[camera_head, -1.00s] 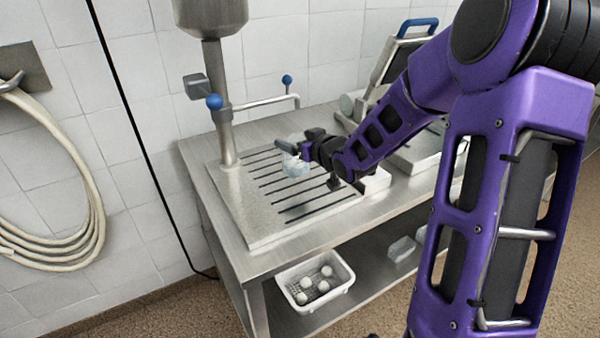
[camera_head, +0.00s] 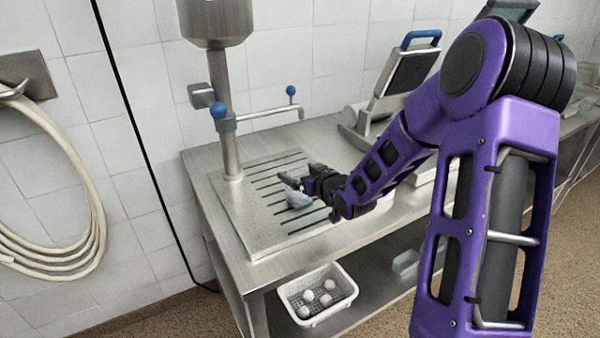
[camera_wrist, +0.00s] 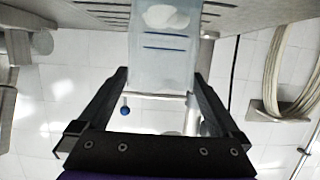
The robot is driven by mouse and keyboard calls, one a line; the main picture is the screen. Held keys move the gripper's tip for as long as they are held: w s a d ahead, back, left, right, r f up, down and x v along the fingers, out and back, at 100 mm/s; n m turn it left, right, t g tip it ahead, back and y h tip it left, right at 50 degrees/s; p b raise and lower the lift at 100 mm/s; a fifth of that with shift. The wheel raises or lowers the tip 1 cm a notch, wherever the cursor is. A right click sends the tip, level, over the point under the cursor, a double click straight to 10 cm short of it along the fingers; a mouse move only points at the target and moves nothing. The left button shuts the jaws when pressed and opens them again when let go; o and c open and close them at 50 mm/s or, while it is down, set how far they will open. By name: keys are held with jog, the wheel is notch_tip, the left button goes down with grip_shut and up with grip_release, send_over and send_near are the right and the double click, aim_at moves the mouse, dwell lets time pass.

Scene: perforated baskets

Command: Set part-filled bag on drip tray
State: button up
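The part-filled bag (camera_head: 298,201) is pale, blue-grey and see-through. It is low over the drip tray (camera_head: 234,213), a steel tray with dark slots; whether its bottom touches the tray is hard to tell. My gripper (camera_head: 300,183) is at the bag's upper end. In the wrist view the bag (camera_wrist: 163,70) spans the gap between my gripper's fingers (camera_wrist: 160,80), with a finger against each side edge. White contents gather at its far end, near the tray's slotted face (camera_wrist: 108,12).
A steel column (camera_head: 224,125) with blue-knobbed levers rises behind the tray. A hinged press-like device (camera_head: 400,85) stands on the bench at right. A white perforated basket (camera_head: 317,318) with several white balls sits on the lower shelf. A coiled hose (camera_head: 85,185) hangs at left.

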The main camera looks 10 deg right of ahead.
jog(key=shift+s+d+r, duration=0.1)
jog(key=shift+s+r, duration=0.05)
jog(key=shift+r, duration=0.15)
jog(key=p+v, duration=0.1)
jog(key=v, duration=1)
jog(key=shift+s, duration=0.3)
